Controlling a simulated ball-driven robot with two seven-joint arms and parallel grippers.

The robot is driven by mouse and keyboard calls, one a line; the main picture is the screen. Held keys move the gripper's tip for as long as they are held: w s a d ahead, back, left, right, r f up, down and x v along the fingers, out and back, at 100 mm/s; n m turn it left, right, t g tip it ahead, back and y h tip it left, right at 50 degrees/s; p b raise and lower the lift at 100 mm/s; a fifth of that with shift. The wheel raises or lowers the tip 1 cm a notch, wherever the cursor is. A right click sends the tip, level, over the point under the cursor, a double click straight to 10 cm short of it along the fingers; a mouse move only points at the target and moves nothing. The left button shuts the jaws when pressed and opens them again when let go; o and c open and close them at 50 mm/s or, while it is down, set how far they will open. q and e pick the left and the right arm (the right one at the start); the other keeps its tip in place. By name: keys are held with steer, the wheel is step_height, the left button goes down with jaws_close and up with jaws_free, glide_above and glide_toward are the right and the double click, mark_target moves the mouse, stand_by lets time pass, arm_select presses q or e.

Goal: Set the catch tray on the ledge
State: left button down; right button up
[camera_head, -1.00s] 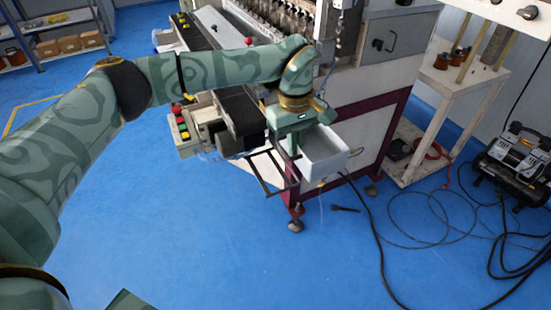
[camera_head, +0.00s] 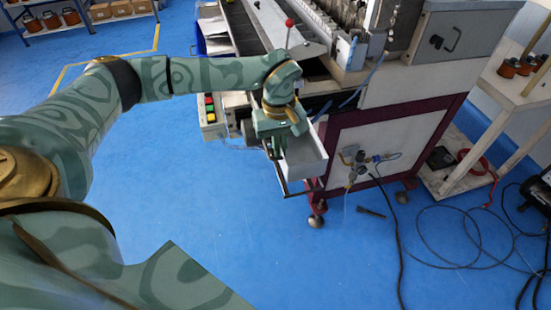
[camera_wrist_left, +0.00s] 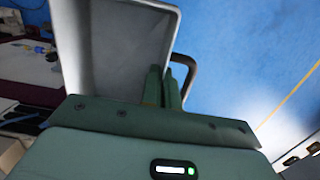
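The catch tray (camera_head: 308,163) is a white open box in front of the coil winder's near end. In the left wrist view the tray (camera_wrist_left: 118,50) fills the upper left, its inside empty. My left gripper (camera_head: 281,150) is at the tray's left side. In the wrist view its two fingers (camera_wrist_left: 164,88) are close together on the tray's side wall. Dark bars (camera_head: 277,172) of what looks like the ledge show below and left of the tray. The tray hides part of them, so I cannot tell whether it touches them. My right gripper is not in view.
The coil winder (camera_head: 375,133) stands behind the tray, with a button box (camera_head: 210,112) to its left. A shelf stand (camera_head: 468,172) is at the right. Cables (camera_head: 455,262) lie on the floor at right.

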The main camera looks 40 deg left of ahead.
arm_select(q)
steer(key=f, duration=0.1)
steer(key=f+b, duration=0.1)
steer(key=f, duration=0.1)
steer(key=a+f, duration=0.1)
steer(key=shift+s+a+f, duration=0.1)
steer(key=shift+s+f, duration=0.25)
steer(key=shift+s, duration=0.05)
steer(key=shift+r, duration=0.1)
steer(key=c, duration=2.1)
jaws_free()
steer(key=o, duration=0.4)
steer(key=r+p, duration=0.1)
steer(key=r, duration=0.3)
steer(key=r+p, duration=0.1)
steer(key=r, duration=0.3)
steer(key=a+r, duration=0.1)
steer(key=r, duration=0.3)
steer(key=shift+w+p, duration=0.4)
